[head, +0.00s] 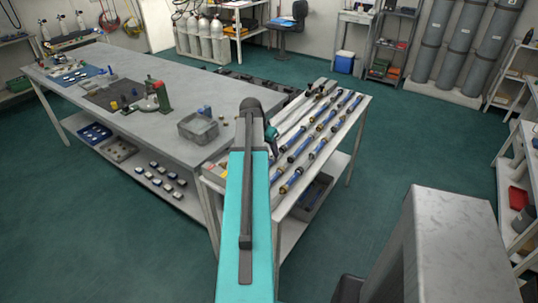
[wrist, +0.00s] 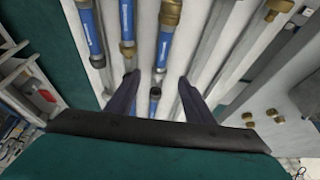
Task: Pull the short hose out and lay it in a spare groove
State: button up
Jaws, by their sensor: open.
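Several blue hoses with brass end fittings lie side by side in the pale grooved rack (head: 347,121). In the wrist view, one blue hose (wrist: 165,45) has a large brass fitting at its top end and a dark end between my fingers. Another blue hose (wrist: 127,20) lies to its left, its lower end near my left finger. I cannot tell for sure which hose is the short one. Grooves without hoses (wrist: 204,45) show to the right. My gripper (wrist: 157,80) is open above the rack, with nothing held. In the head view my arm hides its fingers.
A long grey workbench (head: 150,85) with a grey bin (head: 198,128) stands left of the rack. A grey box-shaped block (head: 450,240) is at the front right. Brass fittings (wrist: 272,117) lie on a pale surface at right. Green floor is clear right of the rack.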

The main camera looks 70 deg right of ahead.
jog(key=b+v, duration=0.1)
jog(key=v, duration=0.6)
dwell(0.6)
